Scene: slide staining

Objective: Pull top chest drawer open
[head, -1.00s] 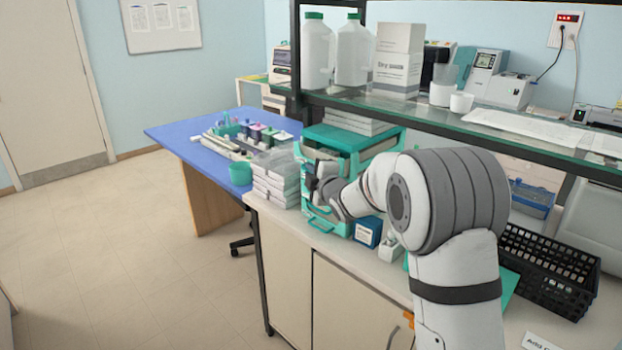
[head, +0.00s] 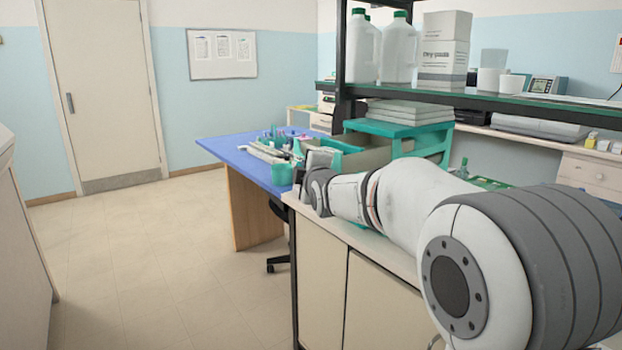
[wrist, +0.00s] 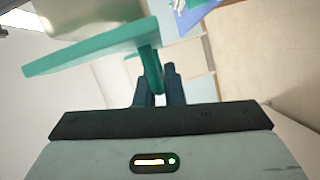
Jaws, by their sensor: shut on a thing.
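The small chest (head: 408,130) with a teal frame stands on the counter, with flat boxes on its top. Its top drawer (head: 368,158) sticks out toward the left, and its open inside shows. In the wrist view, the teal drawer front (wrist: 95,48) lies across the upper left. Its teal handle (wrist: 152,72) stands between the two dark fingers of my gripper (wrist: 159,82), which is shut on it. In the head view my wrist and arm hide the handle, the fingers and the lower part of the chest.
A blue table (head: 215,145) with bottles and a teal cup (head: 282,174) stands beyond the drawer. A shelf (head: 480,101) with white jugs (head: 398,55) and a box hangs over the counter. Open floor (head: 170,270) lies to the left.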

